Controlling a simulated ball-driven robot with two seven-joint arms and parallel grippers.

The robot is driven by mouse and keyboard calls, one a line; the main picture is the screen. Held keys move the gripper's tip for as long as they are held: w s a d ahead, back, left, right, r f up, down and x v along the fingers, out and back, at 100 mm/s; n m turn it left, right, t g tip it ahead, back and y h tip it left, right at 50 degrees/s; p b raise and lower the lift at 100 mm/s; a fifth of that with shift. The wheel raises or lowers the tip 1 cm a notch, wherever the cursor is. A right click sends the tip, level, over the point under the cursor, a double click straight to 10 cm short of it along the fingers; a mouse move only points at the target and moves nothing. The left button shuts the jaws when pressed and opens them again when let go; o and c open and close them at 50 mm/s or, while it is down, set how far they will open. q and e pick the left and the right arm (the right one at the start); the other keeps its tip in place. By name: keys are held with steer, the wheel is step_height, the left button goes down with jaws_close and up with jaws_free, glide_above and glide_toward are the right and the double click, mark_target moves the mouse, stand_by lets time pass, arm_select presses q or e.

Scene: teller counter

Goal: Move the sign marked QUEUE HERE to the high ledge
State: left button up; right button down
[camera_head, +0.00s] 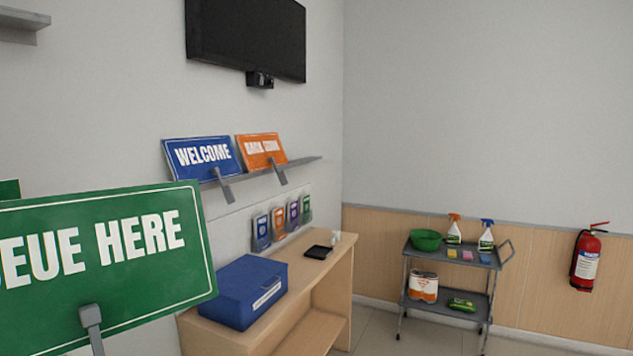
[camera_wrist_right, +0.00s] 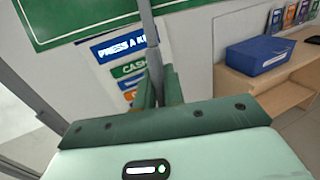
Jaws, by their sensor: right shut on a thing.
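The green sign marked QUEUE HERE (camera_head: 105,255) fills the lower left of the head view, close to me and slightly tilted. Its left end is cut off, so only "EUE HERE" shows. A grey handle (camera_head: 91,318) hangs from its lower part. In the right wrist view the sign's lower edge (camera_wrist_right: 85,18) is at the top, and my right gripper (camera_wrist_right: 160,88) is shut on the grey handle below it. A high ledge (camera_head: 22,26) shows only in part at the top left corner of the head view. My left gripper is not in view.
A lower wall ledge (camera_head: 305,161) bears the blue WELCOME sign (camera_head: 202,157) and an orange sign (camera_head: 261,151). A blue box (camera_head: 238,290) stands on the wooden counter (camera_head: 322,267). A black screen (camera_head: 246,38) hangs above. A grey cart (camera_head: 423,259) stands at right.

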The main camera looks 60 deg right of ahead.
mark_target(98, 350)
steer(key=shift+t+y, duration=0.3)
step_height(98, 350, up, 7)
steer(key=p, duration=0.6)
steer(key=shift+d+f, duration=0.1)
steer(key=shift+f, duration=0.2)
